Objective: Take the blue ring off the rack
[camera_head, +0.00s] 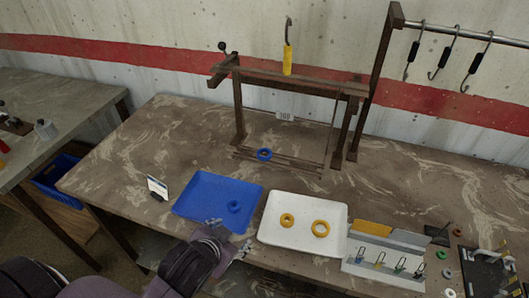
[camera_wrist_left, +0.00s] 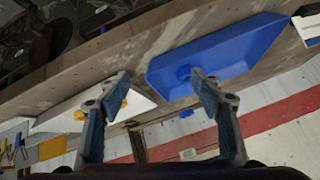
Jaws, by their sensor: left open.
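A blue ring (camera_head: 264,154) is at the low front bars of the brown rack (camera_head: 240,110); I cannot tell exactly how it sits on them. A second blue ring (camera_head: 234,206) lies in the blue tray (camera_head: 190,208) and also shows in the left wrist view (camera_wrist_left: 183,72). My left gripper (camera_head: 230,236) is open and empty, at the table's front edge by the near right corner of the blue tray. In the left wrist view its fingers (camera_wrist_left: 160,79) are spread wide with nothing between them. My right gripper is in neither view.
A small card stand (camera_head: 157,187) is left of the blue tray. A hook holder (camera_head: 385,268) is right of the white tray. Black hooks (camera_head: 442,60) hang at upper right. Table left of the rack is clear.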

